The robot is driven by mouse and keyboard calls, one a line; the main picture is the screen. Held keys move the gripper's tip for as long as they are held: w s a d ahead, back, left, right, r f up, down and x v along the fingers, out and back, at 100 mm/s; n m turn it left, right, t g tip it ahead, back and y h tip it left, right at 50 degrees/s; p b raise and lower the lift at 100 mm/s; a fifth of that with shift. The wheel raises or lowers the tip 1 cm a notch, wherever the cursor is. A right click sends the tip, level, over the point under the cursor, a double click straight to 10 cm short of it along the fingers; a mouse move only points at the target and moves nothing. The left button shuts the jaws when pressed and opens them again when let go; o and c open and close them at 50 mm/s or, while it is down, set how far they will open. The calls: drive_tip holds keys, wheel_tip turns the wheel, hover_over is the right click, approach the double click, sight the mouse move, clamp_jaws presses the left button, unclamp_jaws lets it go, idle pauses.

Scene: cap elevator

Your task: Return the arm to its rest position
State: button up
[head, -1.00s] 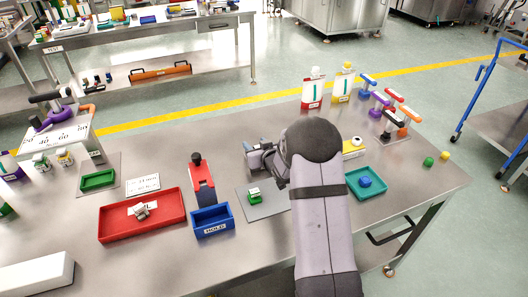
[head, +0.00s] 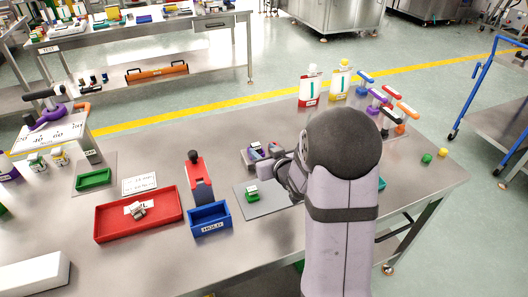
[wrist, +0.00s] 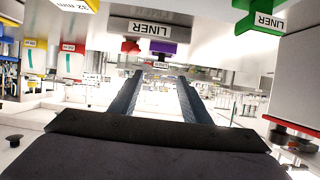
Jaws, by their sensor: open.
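My arm (head: 340,215) rises from the bottom edge in the head view, with its black elbow (head: 342,143) right of centre. My gripper shows in the wrist view (wrist: 162,76) as two dark parallel fingers, apart, with nothing held between them. In the head view, the gripper end is left of the elbow above the table, partly hidden by the arm. Just in front of it, a small green-and-white item (head: 252,194) sits on a grey mat (head: 262,207). The gripper is clear of this item.
A red tray (head: 110,228) and a blue HOLD bin (head: 210,222) stand left of the mat. Two bottles, one red-and-white (head: 310,88) and one yellow-and-white (head: 340,82), stand behind the elbow, near several coloured T-handles (head: 378,98). The teal tray is mostly hidden behind the arm.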

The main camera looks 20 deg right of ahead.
idle(0.4)
drive_tip(key=s+a+r+g+p, duration=0.1)
drive_tip(key=s+a+g+p, duration=0.2)
drive_tip(key=s, duration=0.7)
drive_tip(key=s+a+r+g+p, duration=0.1)
drive_tip(key=s+a+g+p, duration=0.2)
drive_tip(key=s+g, duration=0.3)
drive_tip(key=s+a+r+g+p, duration=0.1)
drive_tip(key=s+a+g+p, duration=0.2)
drive_tip(key=s, duration=1.2)
drive_tip(key=shift+a+g, duration=0.8)
drive_tip(key=shift+a, duration=0.2)
